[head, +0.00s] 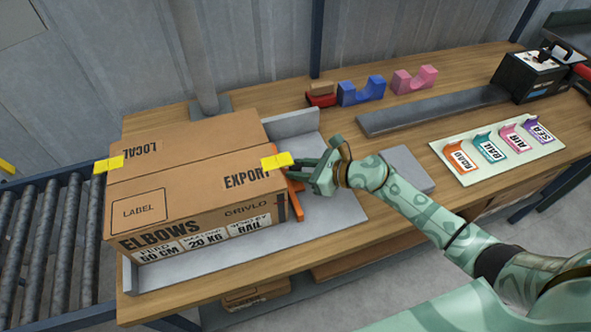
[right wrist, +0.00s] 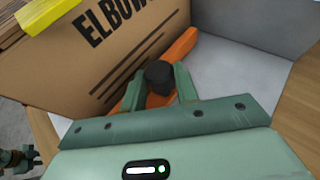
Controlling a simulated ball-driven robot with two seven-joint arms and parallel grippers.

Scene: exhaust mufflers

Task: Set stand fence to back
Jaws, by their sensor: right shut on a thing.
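The stand (head: 335,212) is a pale grey tray with raised walls on the table. Its fence (head: 296,200) is an orange bar along the right side of the cardboard box (head: 190,170); it also shows in the right wrist view (right wrist: 181,46). A black knob (right wrist: 159,72) stands up from the orange fence. My right gripper (head: 298,176) is low beside the box, its fingers closed on either side of the knob. The box hides part of the fence. A small green part at the lower left of the right wrist view may be my left gripper (right wrist: 18,160).
A roller conveyor (head: 45,240) adjoins the table at left. A grey post rises behind the box. Blue (head: 361,91) and pink (head: 414,80) cradles stand at the back. A card with coloured labels (head: 495,150) and a black device (head: 530,75) are at right.

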